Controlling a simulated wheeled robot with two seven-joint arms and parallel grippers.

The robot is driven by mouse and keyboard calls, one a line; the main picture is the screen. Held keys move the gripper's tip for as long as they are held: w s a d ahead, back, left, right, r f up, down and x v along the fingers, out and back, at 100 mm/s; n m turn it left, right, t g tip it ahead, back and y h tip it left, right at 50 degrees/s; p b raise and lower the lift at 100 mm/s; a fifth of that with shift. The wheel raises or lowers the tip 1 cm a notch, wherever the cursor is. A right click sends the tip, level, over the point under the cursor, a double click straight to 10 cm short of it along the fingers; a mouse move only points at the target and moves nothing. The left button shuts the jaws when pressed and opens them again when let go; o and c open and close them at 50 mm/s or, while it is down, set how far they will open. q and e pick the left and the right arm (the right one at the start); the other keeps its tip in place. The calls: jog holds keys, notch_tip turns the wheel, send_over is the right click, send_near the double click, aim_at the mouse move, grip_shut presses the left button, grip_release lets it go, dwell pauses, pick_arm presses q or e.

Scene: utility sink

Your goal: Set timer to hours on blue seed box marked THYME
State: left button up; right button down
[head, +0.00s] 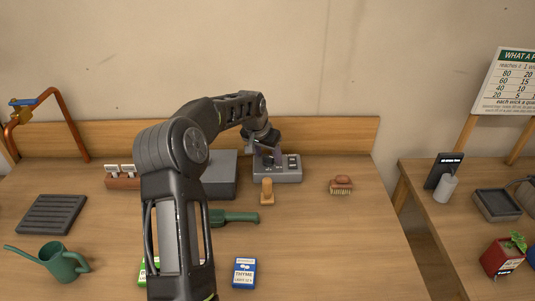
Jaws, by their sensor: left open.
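The blue seed box (244,273) marked THYME lies at the front middle of the table. A line that starts with LIGHT is under the name, but its number is too small to read surely. A grey device that looks like the timer (285,176) stands at the back of the table, with a dark switch or window on its right. My left gripper (268,158) is open and points down at the left part of this device. The gripper hides that part, and I cannot tell whether it touches. My right gripper is not in view.
A green box (143,274) is partly behind my left arm. A wooden-handled stamp-like piece (267,192), a brush (341,185), a dark grey box (221,176), a green tool (236,217) and a watering can (62,262) are around. The table's right front is clear.

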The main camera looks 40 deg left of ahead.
pick_arm(q)
jog(key=b+v, duration=0.1)
jog(key=v, duration=0.6)
jog(key=shift+r+b, duration=0.3)
jog(key=shift+r, duration=0.1)
jog(key=shift+s, duration=0.1)
jog(key=shift+f, duration=0.1)
